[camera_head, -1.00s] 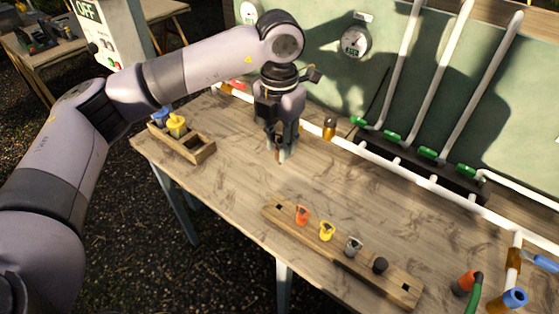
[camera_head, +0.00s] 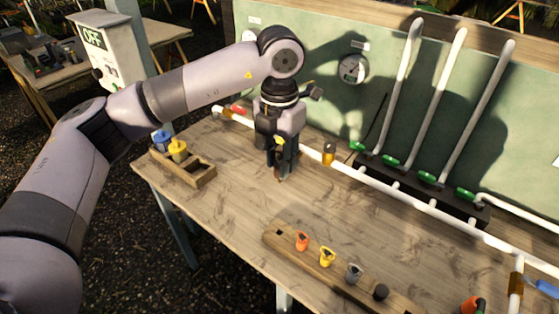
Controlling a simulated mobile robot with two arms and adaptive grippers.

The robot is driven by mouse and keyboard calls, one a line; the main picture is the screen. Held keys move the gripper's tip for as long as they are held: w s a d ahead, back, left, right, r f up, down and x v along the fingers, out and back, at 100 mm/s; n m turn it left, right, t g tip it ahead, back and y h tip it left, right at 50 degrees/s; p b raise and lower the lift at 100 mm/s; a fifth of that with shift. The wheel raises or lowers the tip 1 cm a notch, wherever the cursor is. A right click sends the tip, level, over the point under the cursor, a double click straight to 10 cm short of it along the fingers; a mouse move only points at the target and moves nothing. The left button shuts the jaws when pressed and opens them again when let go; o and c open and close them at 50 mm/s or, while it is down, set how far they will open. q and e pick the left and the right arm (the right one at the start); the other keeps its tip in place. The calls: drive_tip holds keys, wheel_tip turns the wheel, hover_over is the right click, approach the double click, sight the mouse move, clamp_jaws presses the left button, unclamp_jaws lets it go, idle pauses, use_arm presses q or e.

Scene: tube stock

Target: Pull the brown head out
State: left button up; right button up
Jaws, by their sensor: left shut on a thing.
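My left gripper (camera_head: 282,176) hangs down over the bench between the small tray and the long rack. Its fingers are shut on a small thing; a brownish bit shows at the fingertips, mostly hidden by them. I take this to be the brown head, but it is too small to be sure. The wooden rack (camera_head: 332,281) at the front holds an orange head (camera_head: 302,240), a yellow head (camera_head: 327,256), a grey head (camera_head: 354,273) and a black head (camera_head: 380,291). A hole at the rack's left end is empty. My right gripper is not in view.
A wooden tray (camera_head: 203,179) with blue and yellow pieces stands at the left edge. White pipes (camera_head: 405,201) with green fittings (camera_head: 426,178) run along the back; an amber fitting (camera_head: 328,153) stands close right of my gripper. The bench middle (camera_head: 360,215) is clear.

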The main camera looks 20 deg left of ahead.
use_arm(q)
drive_tip(key=shift+r+p, duration=0.6)
drive_tip(key=shift+r, duration=0.8)
drive_tip(key=shift+f, duration=0.1)
